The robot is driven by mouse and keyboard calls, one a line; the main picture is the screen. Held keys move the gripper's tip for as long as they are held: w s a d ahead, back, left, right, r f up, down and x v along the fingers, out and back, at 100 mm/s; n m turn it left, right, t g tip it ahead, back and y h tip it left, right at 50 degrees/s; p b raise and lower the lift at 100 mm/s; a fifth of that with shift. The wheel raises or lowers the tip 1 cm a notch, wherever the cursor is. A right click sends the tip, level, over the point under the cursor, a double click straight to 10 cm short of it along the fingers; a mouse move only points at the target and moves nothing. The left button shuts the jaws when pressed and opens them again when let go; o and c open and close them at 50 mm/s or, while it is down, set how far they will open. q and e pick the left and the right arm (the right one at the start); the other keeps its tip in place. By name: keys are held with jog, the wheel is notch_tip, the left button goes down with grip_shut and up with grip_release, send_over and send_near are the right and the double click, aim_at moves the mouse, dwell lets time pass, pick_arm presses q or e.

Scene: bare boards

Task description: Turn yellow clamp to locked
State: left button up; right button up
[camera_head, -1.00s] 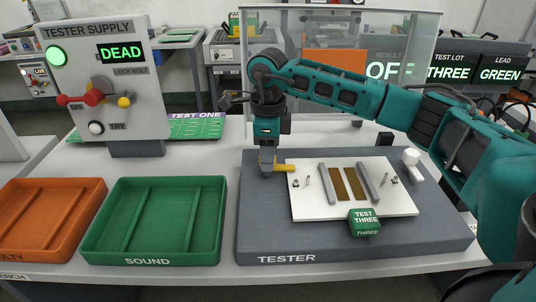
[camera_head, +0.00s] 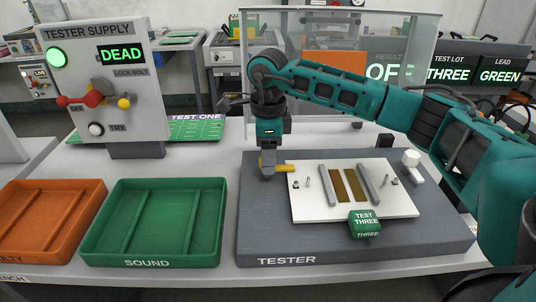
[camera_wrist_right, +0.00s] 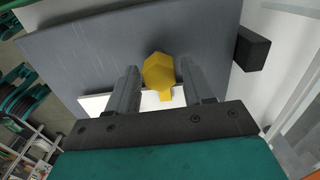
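The yellow clamp (camera_head: 284,168) is at the back left of the grey tester, and its handle points right toward the white plate. In the right wrist view the yellow clamp (camera_wrist_right: 159,72) shows a faceted knob with a short handle, between the two grey fingers. My right gripper (camera_head: 267,165) points down over the clamp's knob and partly hides it. In the wrist view the right gripper (camera_wrist_right: 159,82) is open, with a narrow gap visible on each side of the knob. My left gripper is not in view.
A green SOUND tray (camera_head: 152,252) and an orange tray (camera_head: 28,245) stand at left. The tester supply box (camera_head: 135,115) reads DEAD. A clear screen stands behind the arm.

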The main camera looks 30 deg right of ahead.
jog(key=shift+o, duration=0.8)
notch_tip(320, 180, up, 13)
jog(key=shift+f, duration=0.1)
dwell(0.4)
